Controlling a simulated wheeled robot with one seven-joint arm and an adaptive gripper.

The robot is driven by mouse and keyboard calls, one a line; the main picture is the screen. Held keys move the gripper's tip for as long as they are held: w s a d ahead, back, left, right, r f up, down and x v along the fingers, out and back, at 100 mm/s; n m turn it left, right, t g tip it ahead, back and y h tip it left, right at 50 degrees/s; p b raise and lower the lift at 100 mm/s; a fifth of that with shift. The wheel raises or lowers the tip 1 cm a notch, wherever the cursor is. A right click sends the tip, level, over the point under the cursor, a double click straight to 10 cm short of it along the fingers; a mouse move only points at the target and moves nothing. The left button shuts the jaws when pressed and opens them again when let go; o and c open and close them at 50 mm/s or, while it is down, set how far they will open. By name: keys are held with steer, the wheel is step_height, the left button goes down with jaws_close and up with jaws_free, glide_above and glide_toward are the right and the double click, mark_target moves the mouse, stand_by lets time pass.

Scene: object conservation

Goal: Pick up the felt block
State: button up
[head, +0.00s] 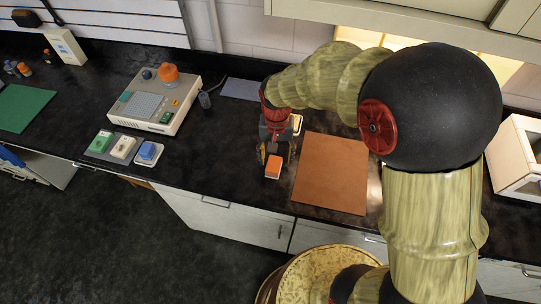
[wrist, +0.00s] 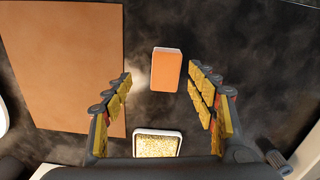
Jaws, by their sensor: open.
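An orange block (head: 273,167) with a pale edge lies on the black counter, left of the brown mat. It also shows in the wrist view (wrist: 167,69), between and just beyond the fingertips; I take it for the felt block, though its material is not clear. My gripper (head: 276,153) points down over the counter beside the mat. In the wrist view my gripper (wrist: 161,80) is open, with a yellow-padded finger on each side and nothing held. I cannot tell how high the fingertips are above the counter.
The brown mat (head: 332,170) lies close to the block. A white-rimmed piece with a speckled yellow top (wrist: 157,143) sits near the gripper's base in the wrist view. A beige device (head: 150,101), a tray of small blocks (head: 97,154) and a green mat (head: 20,108) are farther left.

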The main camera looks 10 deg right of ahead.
mark_target(274, 164)
steer(key=shift+w+a+r+m, duration=0.1)
steer(key=shift+w+r+m, duration=0.1)
steer(key=shift+w, duration=0.2)
steer(key=shift+w+a+r+m, duration=0.1)
steer(key=shift+w+m, duration=0.1)
steer(key=shift+w, duration=0.2)
steer(key=shift+d+m, duration=0.1)
steer(key=shift+m, duration=0.2)
steer(key=shift+s+f, duration=0.1)
steer(key=shift+f, duration=0.9)
step_height(274, 164, down, 6)
steer(key=shift+s+r+b, duration=0.1)
steer(key=shift+s+b, duration=0.05)
steer(key=shift+b, duration=0.9)
steer(key=shift+c, duration=1.1)
steer(key=c, duration=1.1)
